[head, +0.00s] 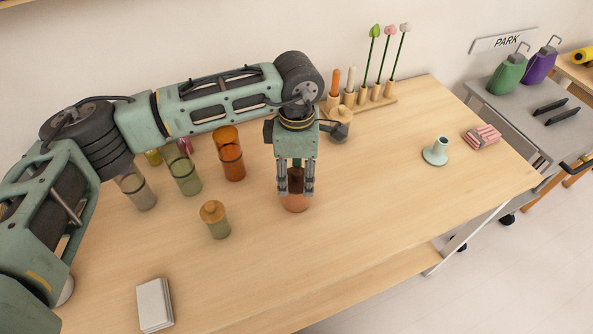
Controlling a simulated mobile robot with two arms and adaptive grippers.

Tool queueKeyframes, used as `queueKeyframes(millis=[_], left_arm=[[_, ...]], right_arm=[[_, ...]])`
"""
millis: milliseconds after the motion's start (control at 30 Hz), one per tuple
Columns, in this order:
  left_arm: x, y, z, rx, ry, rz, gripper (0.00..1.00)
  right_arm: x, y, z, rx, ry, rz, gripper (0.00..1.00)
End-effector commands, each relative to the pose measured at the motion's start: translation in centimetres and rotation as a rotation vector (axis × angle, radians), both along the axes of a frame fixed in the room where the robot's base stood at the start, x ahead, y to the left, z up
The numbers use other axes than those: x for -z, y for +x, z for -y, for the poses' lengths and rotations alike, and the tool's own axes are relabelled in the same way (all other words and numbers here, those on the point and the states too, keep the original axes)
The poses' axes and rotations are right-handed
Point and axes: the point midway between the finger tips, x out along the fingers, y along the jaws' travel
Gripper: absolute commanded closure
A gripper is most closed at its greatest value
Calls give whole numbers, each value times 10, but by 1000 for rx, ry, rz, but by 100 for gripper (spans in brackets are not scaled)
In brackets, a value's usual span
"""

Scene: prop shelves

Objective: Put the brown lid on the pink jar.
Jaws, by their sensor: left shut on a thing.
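My left gripper (296,190) points straight down over the pink jar (295,204), which stands upright on the table. Its fingers are shut on a dark brown thing, apparently the brown lid (296,182), right at the jar's mouth. The fingers hide most of the lid and the jar's rim, so I cannot tell whether lid and jar touch. My right gripper is not in view.
A lidded jar (340,125) and a peg rack (372,107) are behind the gripper. The table's front right is clear.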

Motion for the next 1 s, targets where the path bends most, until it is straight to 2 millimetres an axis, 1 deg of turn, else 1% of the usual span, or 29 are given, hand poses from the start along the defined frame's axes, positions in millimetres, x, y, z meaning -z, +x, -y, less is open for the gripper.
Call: queueKeyframes(millis=[300, 667, 700, 933, 1000], left_arm=[[2, 0, 0, 0, 0, 1, 65], [1, 0, 0, 0, 0, 1, 65], [1, 0, 0, 0, 0, 0, 47], [1, 0, 0, 0, 0, 0, 27], [1, 0, 0, 0, 0, 0, 26]], right_arm=[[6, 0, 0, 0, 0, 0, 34], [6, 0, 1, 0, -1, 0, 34], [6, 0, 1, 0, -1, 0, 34], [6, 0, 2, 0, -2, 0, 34], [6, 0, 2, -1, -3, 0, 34]])
